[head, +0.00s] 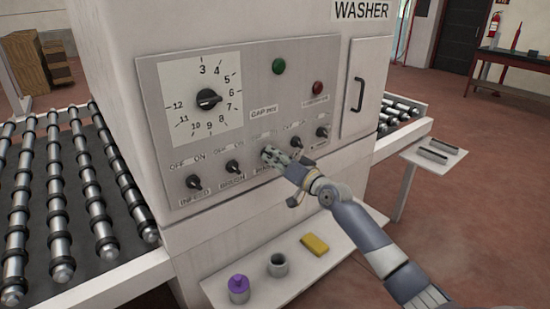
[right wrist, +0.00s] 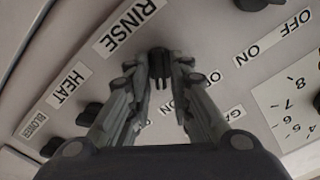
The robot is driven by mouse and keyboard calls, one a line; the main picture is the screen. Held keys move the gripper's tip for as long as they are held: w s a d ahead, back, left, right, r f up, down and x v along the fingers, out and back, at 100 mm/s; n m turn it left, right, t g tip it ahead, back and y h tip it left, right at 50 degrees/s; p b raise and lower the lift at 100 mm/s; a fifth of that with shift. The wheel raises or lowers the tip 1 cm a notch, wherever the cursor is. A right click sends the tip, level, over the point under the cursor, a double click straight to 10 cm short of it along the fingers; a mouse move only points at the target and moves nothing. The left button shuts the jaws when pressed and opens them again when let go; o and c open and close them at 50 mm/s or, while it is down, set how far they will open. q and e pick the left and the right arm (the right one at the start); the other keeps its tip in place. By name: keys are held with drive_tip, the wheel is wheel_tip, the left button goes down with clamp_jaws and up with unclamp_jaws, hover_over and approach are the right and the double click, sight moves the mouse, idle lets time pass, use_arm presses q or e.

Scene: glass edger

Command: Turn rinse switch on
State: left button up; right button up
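The washer's control panel (head: 215,120) carries a row of black rotary switches. The rinse switch (right wrist: 160,66) is black and sits beside the RINSE label (right wrist: 128,27) in the right wrist view. My right gripper (right wrist: 159,75) has its two fingertips close in on both sides of this switch, apparently gripping it. In the head view my right gripper (head: 270,155) reaches the panel and hides most of the rinse switch. The switch's exact angle is hard to tell. My left gripper is not in view.
Neighbouring switches are brush (head: 233,167), infeed (head: 194,182) and blower (head: 321,132). Above are a large dial (head: 208,99), a green button (head: 279,66) and a red button (head: 318,88). A shelf (head: 255,290) below holds a purple-topped jar, a grey cup and a yellow sponge.

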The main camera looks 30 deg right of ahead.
drive_tip(key=s+d, duration=0.1)
drive_tip(key=s, duration=1.1)
idle(0.8)
